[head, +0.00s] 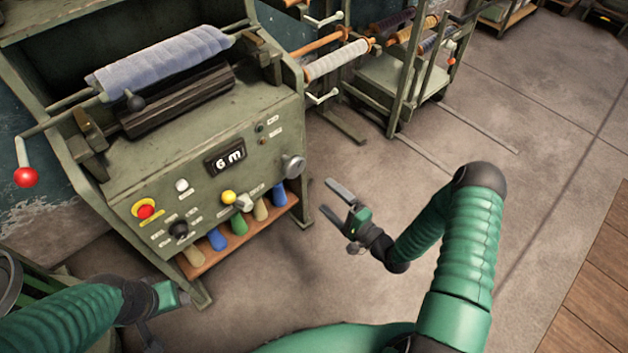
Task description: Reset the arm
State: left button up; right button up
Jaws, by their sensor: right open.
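My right gripper (336,209) is open and empty. It hangs over bare floor to the right of the green machine (190,150), apart from it. My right arm bends down from the elbow at the right. My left arm comes in at the lower left, in front of the machine's lower corner. My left gripper (150,338) shows only in part near the bottom edge, and its jaws cannot be made out.
The machine carries a blue fabric roll (165,62), a red ball handle (26,177), a red button (145,211), a yellow knob (229,197) and a "6 m" display (225,159). A rack of rolls (390,75) stands behind. Floor (520,120) is clear at right.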

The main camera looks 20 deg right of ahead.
jog(key=shift+v, duration=1)
